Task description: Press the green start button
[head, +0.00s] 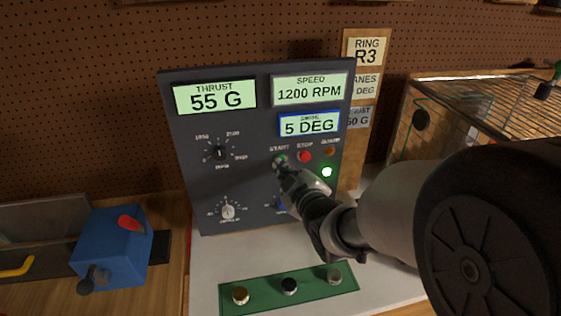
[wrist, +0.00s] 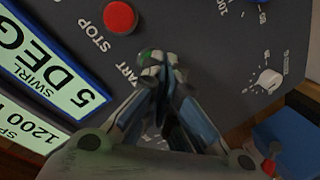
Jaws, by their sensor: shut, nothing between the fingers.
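The green start button (wrist: 146,54) sits on the dark control panel (head: 180,130), under the START label. In the wrist view only a sliver of green shows, mostly hidden by my fingertips. In the head view a bit of green (head: 281,158) shows just above the fingertips. My gripper (head: 283,166) is shut and empty, with its tips at the start button; it also shows in the wrist view (wrist: 158,68). I cannot tell whether the tips touch the button or whether it is pressed in.
The red stop button (head: 305,156) is close to the right of my fingertips; a lit green lamp (head: 327,172) is below it. Displays read 55 G, 1200 RPM and 5 DEG. A green strip (head: 262,291) with three knobs lies in front.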

